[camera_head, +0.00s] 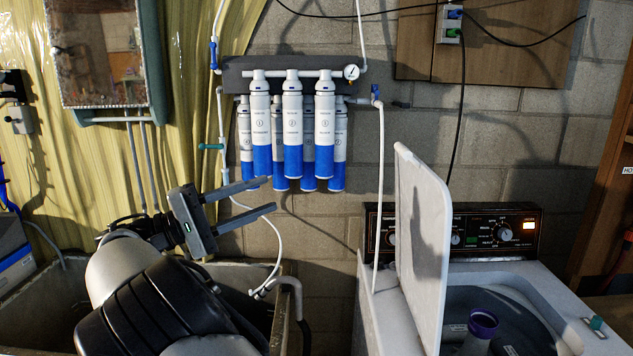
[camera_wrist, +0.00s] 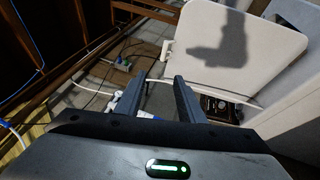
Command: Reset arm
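My gripper (camera_head: 262,200) is open and empty in the head view, its two long fingers pointing right and slightly up. It hangs in front of the wall and above the utility sink, below and left of the blue-and-white filter cartridges. In the wrist view, my gripper's two dark fingers (camera_wrist: 157,97) stand apart with nothing held between them. My grey and black arm fills the lower left of the head view and hides part of the sink.
Filter cartridges (camera_head: 292,125) hang on the block wall with white pipes. A grey sink (camera_head: 35,315) stands below my arm. A washing machine (camera_head: 540,295) with its white lid (camera_head: 422,245) raised stands right, a purple-topped container (camera_head: 482,323) inside. A mirror (camera_head: 98,60) hangs upper left.

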